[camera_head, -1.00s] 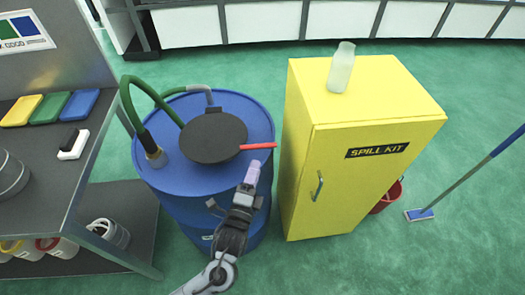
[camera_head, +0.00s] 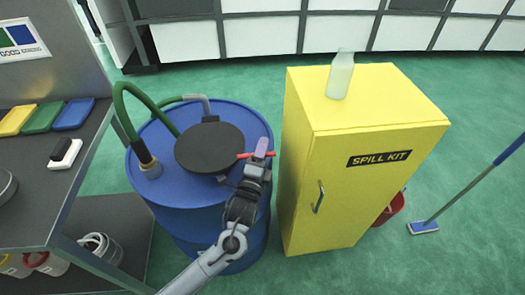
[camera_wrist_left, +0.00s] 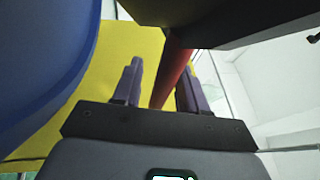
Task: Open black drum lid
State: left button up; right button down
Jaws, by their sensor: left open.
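The round black lid (camera_head: 209,147) lies flat and closed on top of the blue drum (camera_head: 196,215). A red handle (camera_head: 254,155) sticks out from the lid's right side. My left gripper (camera_head: 262,148) is at this handle, over the drum's right rim. In the left wrist view the gripper (camera_wrist_left: 158,85) is open, with the red handle (camera_wrist_left: 173,75) running between its two purple-grey fingers. The lid's dark underside or edge (camera_wrist_left: 205,22) shows above them. I cannot tell whether either finger touches the handle. My right gripper is in neither view.
A yellow spill kit cabinet (camera_head: 330,200) with a bottle (camera_head: 340,76) on top stands close to the right of the drum. A green hose (camera_head: 122,112) joins the drum's top left. A grey workbench (camera_head: 40,205) stands at left.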

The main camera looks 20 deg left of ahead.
pick_arm(q)
grip_shut()
dwell(0.3)
jog(key=shift+r, duration=0.1)
